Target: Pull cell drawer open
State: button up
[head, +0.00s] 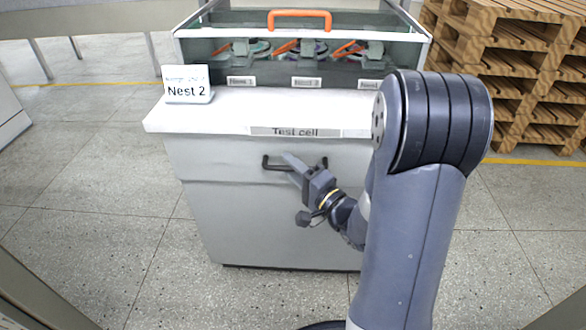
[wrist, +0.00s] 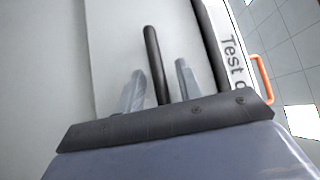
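In the wrist view, my gripper (wrist: 160,85) is open, with one finger on each side of the bar. Gaps show between the bar and both fingers. How deep the bar sits between them is hard to tell.
A "Test cell" label (head: 295,132) is on the worktop edge (head: 220,115). A "Nest 2" sign (head: 188,86) stands at its left. A clear cover with an orange handle (head: 299,14) is above. Wooden pallets (head: 520,65) stand right. Floor left of the cabinet is clear.

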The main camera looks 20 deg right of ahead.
grip_shut()
dwell(0.3)
dwell(0.3)
